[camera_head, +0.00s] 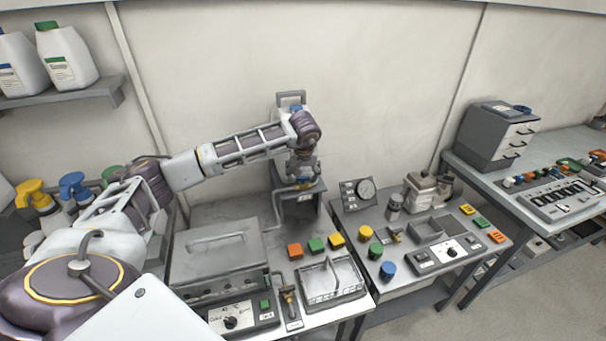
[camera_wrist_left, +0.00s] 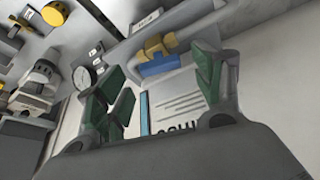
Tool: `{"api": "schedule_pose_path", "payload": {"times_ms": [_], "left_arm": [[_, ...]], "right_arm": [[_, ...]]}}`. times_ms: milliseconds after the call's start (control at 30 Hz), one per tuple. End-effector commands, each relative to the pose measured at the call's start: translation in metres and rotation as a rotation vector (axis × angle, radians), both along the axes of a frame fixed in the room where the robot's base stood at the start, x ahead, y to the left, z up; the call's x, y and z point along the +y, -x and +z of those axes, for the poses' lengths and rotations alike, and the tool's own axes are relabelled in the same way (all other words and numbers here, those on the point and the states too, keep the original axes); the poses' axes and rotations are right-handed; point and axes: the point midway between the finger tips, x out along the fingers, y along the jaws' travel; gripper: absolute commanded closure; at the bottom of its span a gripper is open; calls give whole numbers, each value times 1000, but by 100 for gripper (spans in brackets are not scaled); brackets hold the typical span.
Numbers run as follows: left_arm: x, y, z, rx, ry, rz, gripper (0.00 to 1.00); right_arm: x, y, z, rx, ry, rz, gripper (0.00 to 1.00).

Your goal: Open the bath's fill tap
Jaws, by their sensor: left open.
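My left gripper (camera_head: 303,168) reaches in from the left and hangs over a grey stand against the back wall (camera_head: 300,210). A small tap with yellow and blue parts (camera_head: 304,183) shows just under its fingers, partly hidden by them. In the left wrist view the tap (camera_wrist_left: 157,56) has a yellow body and a blue part, and lies beyond the gap between the open green-padded fingers (camera_wrist_left: 165,85). I cannot tell whether the fingers touch it. The bath (camera_head: 217,250), a grey lidded metal box, stands left of the stand, its lid shut. My right gripper is not in view.
A thin pipe (camera_head: 277,210) runs between the stand and the bath. Orange, green and yellow blocks (camera_head: 316,244) and a wire basket tray (camera_head: 330,282) are in front. Bottles with yellow and blue caps (camera_head: 72,185) are left.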

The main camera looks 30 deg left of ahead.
Motion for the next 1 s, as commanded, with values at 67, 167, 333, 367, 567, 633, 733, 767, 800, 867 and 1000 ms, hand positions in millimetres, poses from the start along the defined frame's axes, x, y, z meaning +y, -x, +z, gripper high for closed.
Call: {"api": "schedule_pose_path", "payload": {"times_ms": [67,167,333,367,567,633,733,767,800,867,1000], "left_arm": [[2,-2,-7,1,0,0,32],[3,-4,-13,1,0,0,32],[4,-6,-18,0,0,-1,32],[4,-6,-18,0,0,-1,32],[4,-6,-18,0,0,-1,32],[4,-6,-18,0,0,-1,39],[4,-6,-18,0,0,-1,51],[4,-6,-18,0,0,-1,55],[4,-6,-18,0,0,-1,60],[4,-6,-18,0,0,0,68],[4,-6,-18,1,-1,0,78]], "right_arm": [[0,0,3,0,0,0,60],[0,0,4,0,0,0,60],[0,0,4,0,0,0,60],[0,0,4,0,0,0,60],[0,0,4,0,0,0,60],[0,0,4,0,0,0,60],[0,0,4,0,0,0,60],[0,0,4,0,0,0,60],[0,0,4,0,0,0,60],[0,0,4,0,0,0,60],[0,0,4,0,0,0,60]]}}
